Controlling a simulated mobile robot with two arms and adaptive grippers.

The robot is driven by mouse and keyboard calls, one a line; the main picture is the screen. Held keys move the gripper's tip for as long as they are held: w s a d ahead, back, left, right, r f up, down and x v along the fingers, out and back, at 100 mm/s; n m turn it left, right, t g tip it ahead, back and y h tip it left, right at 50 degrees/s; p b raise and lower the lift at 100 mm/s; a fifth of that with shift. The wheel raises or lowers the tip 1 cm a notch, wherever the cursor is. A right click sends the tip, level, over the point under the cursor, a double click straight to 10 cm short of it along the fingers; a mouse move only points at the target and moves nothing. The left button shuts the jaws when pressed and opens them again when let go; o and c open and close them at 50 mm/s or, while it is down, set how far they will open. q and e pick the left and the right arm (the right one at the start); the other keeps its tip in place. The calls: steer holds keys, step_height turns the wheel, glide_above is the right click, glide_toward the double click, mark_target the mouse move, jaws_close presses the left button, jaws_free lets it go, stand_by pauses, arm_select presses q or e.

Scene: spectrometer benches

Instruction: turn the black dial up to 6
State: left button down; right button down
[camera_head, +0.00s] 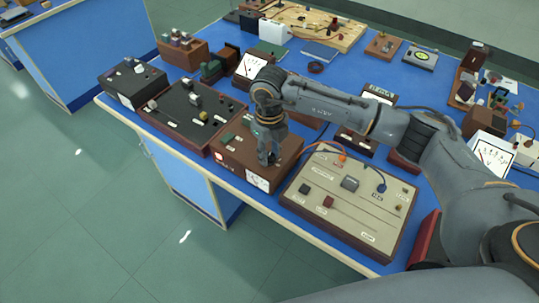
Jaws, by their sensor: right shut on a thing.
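My right gripper (268,158) points down onto the top of a brown instrument box (236,158) near the bench's front edge. The gripper is shut on the black dial there. The fingers hide the dial, so I cannot read its setting. The box has a green patch on top, and a red mark and a white panel (258,183) on its front. My left gripper is not in view.
A beige panel box (345,198) with knobs and cables stands close on the right. A dark panel box (190,112) stands close on the left. White meters and other apparatus crowd the blue bench (295,217) behind.

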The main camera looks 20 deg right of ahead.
mark_target(269, 157)
steer(key=m+b, duration=0.2)
steer(key=m, duration=0.3)
steer(key=shift+m, duration=0.4)
stand_by(0.4)
steer(key=c, duration=1)
jaws_free()
step_height(269, 157, up, 12)
steer(key=shift+r, duration=0.1)
